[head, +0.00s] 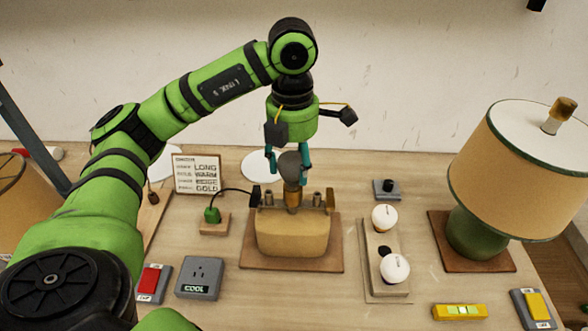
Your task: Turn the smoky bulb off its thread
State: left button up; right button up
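The smoky bulb (289,165) is a dark grey glass bulb. It stands upright in a brass-coloured socket (292,197) on top of a tan, rounded lamp base (292,236). My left gripper (288,172) points down from above, with one teal finger on each side of the bulb's glass. The fingers sit close to the glass, but I cannot tell whether they touch it. My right gripper is not in view.
Short posts flank the socket. Two white bulbs (384,217) sit on a board at right. A shaded lamp (520,170) stands far right. A lettered card (197,174) stands behind left.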

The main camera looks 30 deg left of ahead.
pick_arm(q)
grip_shut()
jog(key=n, duration=0.2)
jog(key=shift+r+n+p, duration=0.1)
jog(key=shift+n+p, duration=0.2)
jog(key=shift+n, duration=0.1)
jog(key=shift+r+p, duration=0.4)
jog(key=shift+r, duration=0.15)
jog(key=shift+r+p, duration=2.25)
jog(key=shift+r, duration=0.2)
